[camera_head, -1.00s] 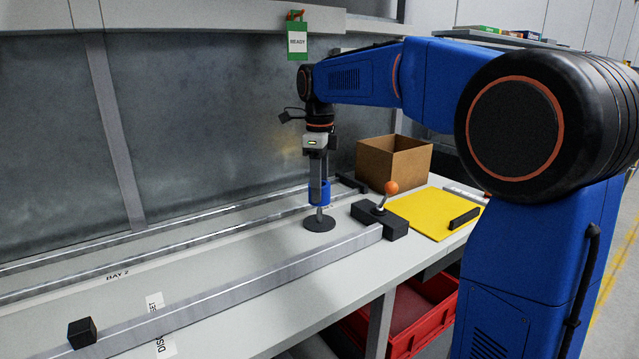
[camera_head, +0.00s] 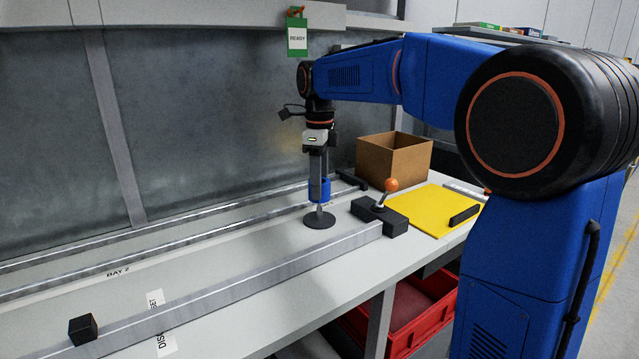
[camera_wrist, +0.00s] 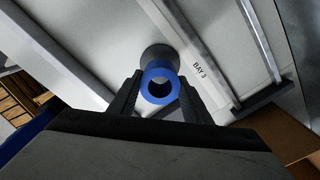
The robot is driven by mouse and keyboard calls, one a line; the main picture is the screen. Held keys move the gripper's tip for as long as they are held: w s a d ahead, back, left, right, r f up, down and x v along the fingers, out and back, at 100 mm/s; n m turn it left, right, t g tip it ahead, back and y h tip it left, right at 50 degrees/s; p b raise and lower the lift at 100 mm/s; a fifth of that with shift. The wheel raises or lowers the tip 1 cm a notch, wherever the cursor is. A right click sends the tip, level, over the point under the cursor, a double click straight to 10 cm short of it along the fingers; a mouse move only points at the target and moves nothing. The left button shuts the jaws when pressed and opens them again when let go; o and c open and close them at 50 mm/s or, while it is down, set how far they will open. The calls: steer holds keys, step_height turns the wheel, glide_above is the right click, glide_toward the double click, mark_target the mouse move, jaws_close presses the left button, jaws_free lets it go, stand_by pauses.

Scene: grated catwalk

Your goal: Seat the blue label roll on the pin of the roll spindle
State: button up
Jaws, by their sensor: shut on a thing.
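The blue label roll (camera_head: 319,190) is held upright between the fingers of my gripper (camera_head: 318,180). The roll spindle (camera_head: 319,221) stands on the bench directly below, with a dark round base and a light pin narrowing upward. The roll's lower end is at the upper part of the pin in the head view; I cannot tell whether the tip is inside the bore. In the wrist view the roll (camera_wrist: 172,73) shows as a blue ring between both fingers (camera_wrist: 160,84), with its hole dark. The spindle base (camera_wrist: 156,51) is partly hidden behind the roll.
A black block with an orange-knobbed lever (camera_head: 390,186) stands close right of the spindle. A metal rail (camera_head: 240,277) runs in front. Behind are a cardboard box (camera_head: 393,160) and a yellow mat (camera_head: 430,209). A green READY tag (camera_head: 297,36) hangs above.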

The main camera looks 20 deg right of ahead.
steer(key=shift+f, duration=0.15)
steer(key=shift+f, duration=2.65)
steer(key=shift+f, duration=0.2)
steer(key=o, duration=1.5)
steer(key=shift+o, duration=0.2)
steer(key=shift+r, duration=4.05)
